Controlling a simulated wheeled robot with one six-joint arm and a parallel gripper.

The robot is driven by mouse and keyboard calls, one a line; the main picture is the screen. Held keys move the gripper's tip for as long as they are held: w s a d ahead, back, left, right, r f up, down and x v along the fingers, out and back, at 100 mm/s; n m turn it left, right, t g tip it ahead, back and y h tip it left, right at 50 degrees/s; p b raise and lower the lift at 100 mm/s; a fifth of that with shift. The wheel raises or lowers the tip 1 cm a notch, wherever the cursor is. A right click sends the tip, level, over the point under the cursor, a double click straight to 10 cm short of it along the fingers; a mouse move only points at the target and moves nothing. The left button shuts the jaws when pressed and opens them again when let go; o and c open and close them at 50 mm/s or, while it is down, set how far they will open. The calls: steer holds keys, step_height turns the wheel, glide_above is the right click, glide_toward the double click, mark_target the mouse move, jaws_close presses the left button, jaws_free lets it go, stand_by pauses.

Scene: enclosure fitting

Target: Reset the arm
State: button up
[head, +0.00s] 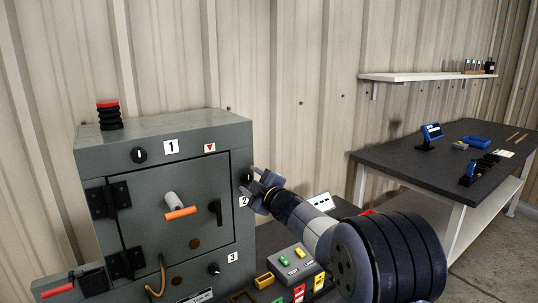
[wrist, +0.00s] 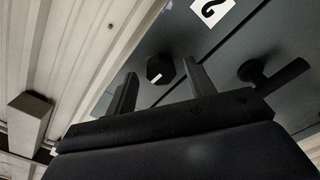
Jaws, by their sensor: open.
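My gripper (head: 257,183) is at the right edge of the grey enclosure's front, beside the label 2 (head: 243,201). In the wrist view my gripper (wrist: 160,85) is open, with its two fingers apart and nothing between them touching. A black knob (wrist: 160,69) with a white mark shows between and beyond the fingertips. The knob is mostly hidden behind the gripper in the head view. The grey enclosure (head: 200,270) has a closed door with a black handle (head: 216,212) and an orange-ended lever (head: 180,212). My arm reaches in from the lower right.
Knobs sit near label 1 (head: 171,147) and label 3 (head: 233,257). A stack light (head: 109,115) stands on top. A dark workbench (head: 400,163) is at the right. Open air lies above my arm.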

steer(key=m+p, duration=0.3)
steer(key=m, duration=0.1)
steer(key=shift+r, duration=0.15)
steer(key=m+p, duration=0.3)
steer(key=shift+m+p, duration=0.3)
steer(key=shift+m, duration=0.1)
steer(key=m+p, duration=0.6)
steer(key=p, duration=0.2)
steer(key=shift+p, duration=0.35)
steer(key=shift+s+d+f+b, duration=0.15)
steer(key=shift+s+f+b, duration=0.15)
steer(key=shift+b, duration=0.1)
steer(key=shift+s+d, duration=0.3)
steer(key=shift+s, duration=0.15)
steer(key=shift+r, duration=0.1)
